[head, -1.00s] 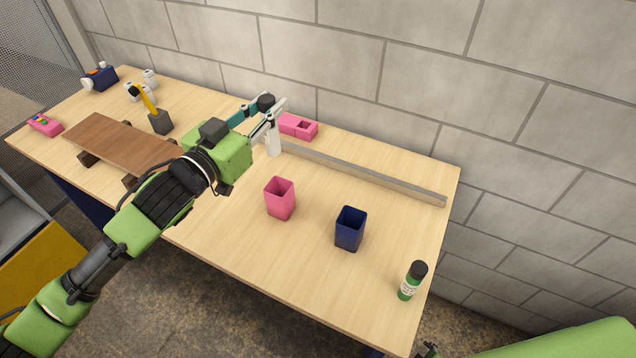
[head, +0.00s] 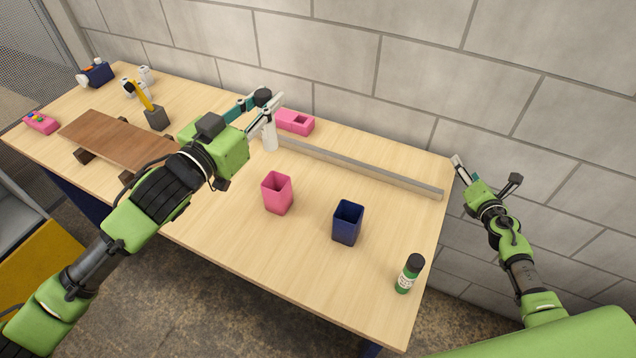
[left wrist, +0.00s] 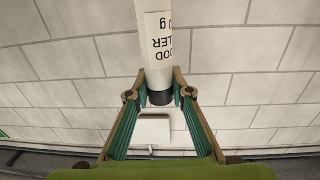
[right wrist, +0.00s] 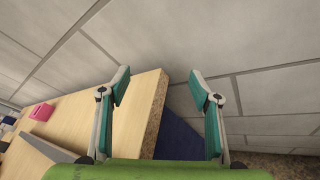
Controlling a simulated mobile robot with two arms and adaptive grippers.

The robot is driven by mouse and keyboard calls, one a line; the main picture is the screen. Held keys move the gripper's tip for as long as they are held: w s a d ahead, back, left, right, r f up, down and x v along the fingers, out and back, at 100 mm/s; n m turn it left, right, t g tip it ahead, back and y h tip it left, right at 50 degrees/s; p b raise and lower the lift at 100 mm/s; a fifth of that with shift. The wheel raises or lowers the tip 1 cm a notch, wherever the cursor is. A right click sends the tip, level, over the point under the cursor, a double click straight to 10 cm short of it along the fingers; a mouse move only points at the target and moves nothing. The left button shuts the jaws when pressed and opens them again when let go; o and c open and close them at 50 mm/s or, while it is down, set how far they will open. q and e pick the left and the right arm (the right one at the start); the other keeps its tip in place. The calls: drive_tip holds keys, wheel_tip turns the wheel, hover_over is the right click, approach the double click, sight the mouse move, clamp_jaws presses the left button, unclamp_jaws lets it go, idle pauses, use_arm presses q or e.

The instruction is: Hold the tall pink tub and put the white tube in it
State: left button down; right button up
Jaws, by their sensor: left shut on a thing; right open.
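The tall pink tub (head: 277,195) stands upright and open-topped on the table, to the right of my left arm. The white tube (head: 270,138) is behind the tub, below my left gripper (head: 266,118). In the left wrist view the gripper (left wrist: 161,90) is shut on the white tube's (left wrist: 158,45) dark-capped end; printed letters show on its body. I cannot tell whether the tube touches the table. My right gripper (head: 486,172) is open and empty beyond the table's right end; it also shows open in the right wrist view (right wrist: 160,86).
A dark blue tub (head: 347,223) stands right of the pink one. A green bottle (head: 409,274) is near the right front. A grey bar (head: 365,170) and a low pink box (head: 296,122) lie along the back. A brown board (head: 117,142) is at left. The wall is close behind.

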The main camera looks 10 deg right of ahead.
drive_tip(key=w+a+r+n+y, duration=0.1)
drive_tip(key=a, duration=0.2)
drive_tip(key=w+a+r+n+y, duration=0.1)
drive_tip(key=a+r+n, duration=0.1)
drive_tip(key=w+a+r+n+t+y, duration=0.1)
drive_tip(key=w+a+r, duration=0.1)
drive_tip(key=a, duration=0.1)
drive_tip(key=shift+a+r+n, duration=0.2)
drive_tip(key=shift+a+n, duration=0.15)
drive_tip(key=shift+n, duration=0.05)
drive_tip(key=a+r+n+y, duration=0.2)
drive_tip(key=a+n+y, duration=0.1)
drive_tip(key=a, duration=0.4)
drive_tip(key=a+r+n+y, duration=0.3)
drive_tip(key=a, duration=0.4)
drive_tip(key=n+g+y, duration=0.5)
drive_tip(key=n+g, duration=0.3)
drive_tip(key=n, duration=0.2)
approach(267, 181)
drive_tip(key=x, duration=0.7)
drive_tip(key=shift+w, duration=0.1)
drive_tip(key=c, duration=1.1)
